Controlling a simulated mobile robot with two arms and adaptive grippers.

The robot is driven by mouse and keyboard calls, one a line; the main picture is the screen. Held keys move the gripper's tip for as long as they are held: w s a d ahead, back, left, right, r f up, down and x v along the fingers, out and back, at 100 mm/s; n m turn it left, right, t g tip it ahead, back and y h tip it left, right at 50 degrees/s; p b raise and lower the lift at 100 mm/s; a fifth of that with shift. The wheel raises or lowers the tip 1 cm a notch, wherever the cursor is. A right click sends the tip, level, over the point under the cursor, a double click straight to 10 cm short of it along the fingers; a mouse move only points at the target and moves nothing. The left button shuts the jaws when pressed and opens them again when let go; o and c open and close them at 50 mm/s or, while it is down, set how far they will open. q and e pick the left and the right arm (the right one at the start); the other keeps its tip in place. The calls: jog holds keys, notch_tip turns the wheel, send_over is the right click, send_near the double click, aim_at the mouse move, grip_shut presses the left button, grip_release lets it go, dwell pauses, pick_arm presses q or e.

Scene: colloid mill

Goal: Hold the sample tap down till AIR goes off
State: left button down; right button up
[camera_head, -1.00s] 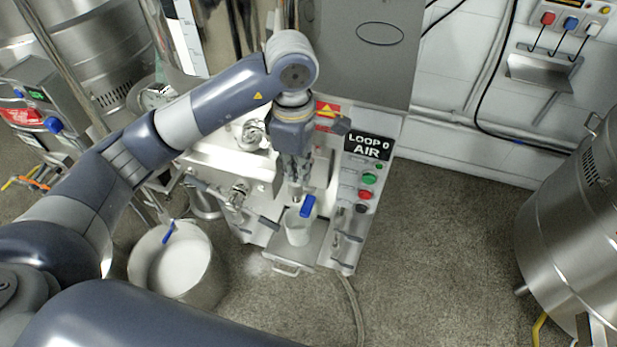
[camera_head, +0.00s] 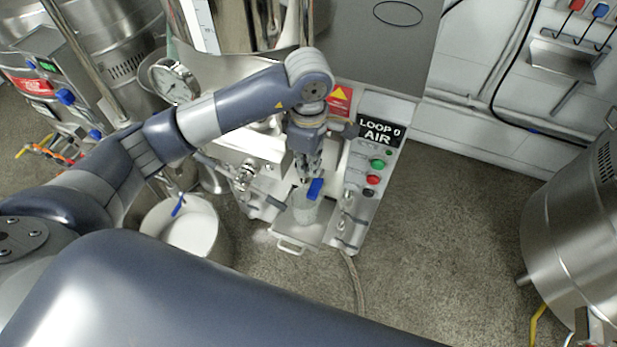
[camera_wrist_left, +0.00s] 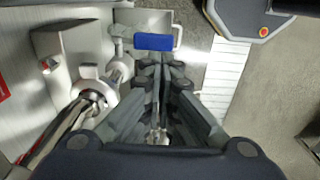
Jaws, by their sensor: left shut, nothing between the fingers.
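The sample tap's blue handle (camera_head: 315,189) is on the front of the mill, above a pale cup (camera_head: 306,208) on a small metal shelf. The handle also shows in the left wrist view (camera_wrist_left: 154,42), just beyond the fingertips. My left gripper (camera_head: 305,176) is shut and empty, pointing down right beside the handle; whether it touches cannot be told. In the left wrist view the shut fingers (camera_wrist_left: 157,65) end close to the handle. The black display (camera_head: 380,131) reads "LOOP 0" and "AIR". My right gripper is not in view.
Green (camera_head: 377,163) and red (camera_head: 373,179) buttons sit below the display. A pot of white liquid (camera_head: 186,226) with a blue-handled item stands at left. A steel vessel (camera_head: 575,220) stands at right. The floor (camera_head: 440,220) between is clear.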

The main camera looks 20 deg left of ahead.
aim_at(315, 188)
pick_arm(q)
notch_tip(315, 188, down, 7)
jog(key=p, duration=0.1)
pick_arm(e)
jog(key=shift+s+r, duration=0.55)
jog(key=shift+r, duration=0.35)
pick_arm(q)
jog(key=shift+f, duration=0.1)
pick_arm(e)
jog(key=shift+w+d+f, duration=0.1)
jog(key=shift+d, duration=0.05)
